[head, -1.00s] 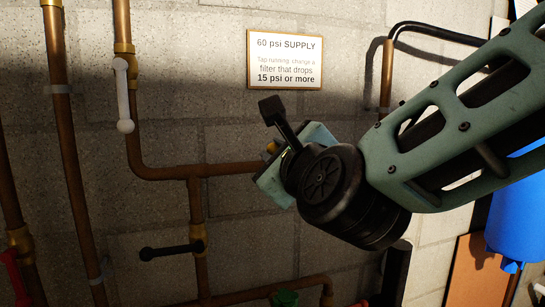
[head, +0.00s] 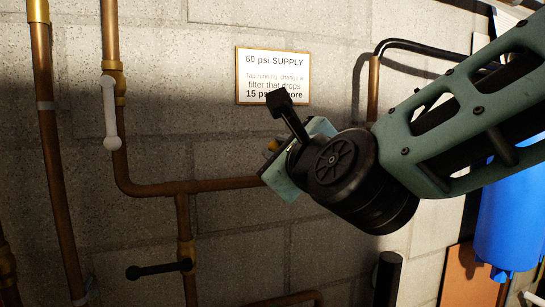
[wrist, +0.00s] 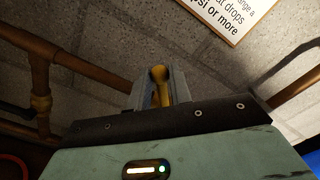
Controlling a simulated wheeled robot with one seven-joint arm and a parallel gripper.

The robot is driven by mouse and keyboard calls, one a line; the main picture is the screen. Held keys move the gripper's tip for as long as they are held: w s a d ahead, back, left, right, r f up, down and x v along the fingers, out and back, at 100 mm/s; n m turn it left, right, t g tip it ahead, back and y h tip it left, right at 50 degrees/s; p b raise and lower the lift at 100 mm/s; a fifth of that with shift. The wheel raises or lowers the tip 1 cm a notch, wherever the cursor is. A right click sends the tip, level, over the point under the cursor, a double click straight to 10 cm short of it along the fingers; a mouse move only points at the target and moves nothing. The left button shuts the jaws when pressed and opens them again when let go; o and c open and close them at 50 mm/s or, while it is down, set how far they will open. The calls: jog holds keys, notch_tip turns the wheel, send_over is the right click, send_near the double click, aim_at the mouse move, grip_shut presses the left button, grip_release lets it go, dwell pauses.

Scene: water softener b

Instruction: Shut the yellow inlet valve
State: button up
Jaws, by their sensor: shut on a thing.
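The yellow handle of the inlet valve (wrist: 160,86) stands between my fingers in the wrist view. My gripper (wrist: 158,92) is shut on it, with a grey finger on each side.
A white-handled valve (head: 109,112) hangs on the left pipe, and a black-handled valve (head: 160,269) is lower down. A supply sign (head: 272,70) is on the wall above, partly covered by my wrist. A blue tank (head: 512,215) stands at right.

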jog(key=shift+d+r, duration=0.1)
jog(key=shift+d, duration=0.05)
jog(key=shift+w+d+r+b, duration=0.2)
jog(key=shift+d+r, duration=0.1)
jog(key=shift+d, duration=0.2)
jog(key=shift+w+d+r+b, duration=0.15)
jog(key=shift+d+r, duration=0.15)
jog(key=shift+d, duration=0.3)
jog(key=shift+o, duration=0.2)
jog(key=shift+w+d+r+b, duration=0.1)
jog(key=shift+w+d+b, duration=0.05)
jog(key=shift+d+b, duration=0.35)
jog(key=shift+w+d+r+b, duration=0.15)
jog(key=shift+d+b, duration=0.15)
jog(key=shift+d, duration=0.3)
jog(key=o, duration=0.8)
jog(key=shift+f, duration=0.15)
jog(key=shift+o, duration=0.2)
